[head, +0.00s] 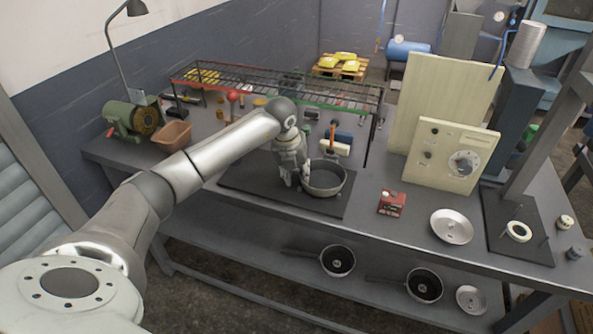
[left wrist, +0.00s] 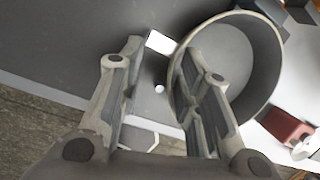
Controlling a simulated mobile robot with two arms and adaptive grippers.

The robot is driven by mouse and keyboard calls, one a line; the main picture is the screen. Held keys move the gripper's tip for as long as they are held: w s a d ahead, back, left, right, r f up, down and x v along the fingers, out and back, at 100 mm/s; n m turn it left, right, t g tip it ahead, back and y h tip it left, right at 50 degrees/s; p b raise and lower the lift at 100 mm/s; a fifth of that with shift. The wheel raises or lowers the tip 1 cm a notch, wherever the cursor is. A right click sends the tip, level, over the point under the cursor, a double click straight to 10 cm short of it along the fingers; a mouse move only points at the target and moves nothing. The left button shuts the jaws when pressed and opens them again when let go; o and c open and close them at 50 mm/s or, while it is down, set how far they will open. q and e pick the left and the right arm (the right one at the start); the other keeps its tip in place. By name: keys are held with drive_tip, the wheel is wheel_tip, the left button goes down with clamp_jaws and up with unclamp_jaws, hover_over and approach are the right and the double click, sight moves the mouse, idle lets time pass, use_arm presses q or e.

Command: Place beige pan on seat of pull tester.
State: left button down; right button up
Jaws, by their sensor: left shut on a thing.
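The pan (head: 327,188), grey-beige and round with a high wall, sits upright on a dark mat on the workbench. My left gripper (head: 294,183) points down at its left side and is shut on it. In the left wrist view the two fingers (left wrist: 160,100) stand apart, the right one over the pan's rim (left wrist: 262,108). The exact contact is hard to see. The pull tester stands at the right, with a dark base plate (head: 505,247), a slanted post and a white ring-shaped seat (head: 519,232) that looks empty. My right gripper is out of view.
Between pan and tester are a red box (head: 391,203), a shallow silver dish (head: 451,226) and a cream dial panel (head: 450,156). A wire rack (head: 290,88) stands behind the pan. Dark pans (head: 338,261) lie on the lower shelf. The bench's front strip is clear.

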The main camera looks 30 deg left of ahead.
use_arm(q)
drive_tip(key=shift+f, duration=0.35)
drive_tip(key=c, duration=1.5)
unclamp_jaws()
drive_tip(key=shift+f, duration=0.1)
drive_tip(key=o, duration=0.5)
drive_tip(key=shift+c, duration=0.2)
drive_tip(key=shift+r, duration=0.45)
drive_tip(key=b+v, duration=0.3)
drive_tip(key=v, duration=0.8)
drive_tip(key=shift+s+r, duration=0.15)
drive_tip(key=shift+s, duration=0.05)
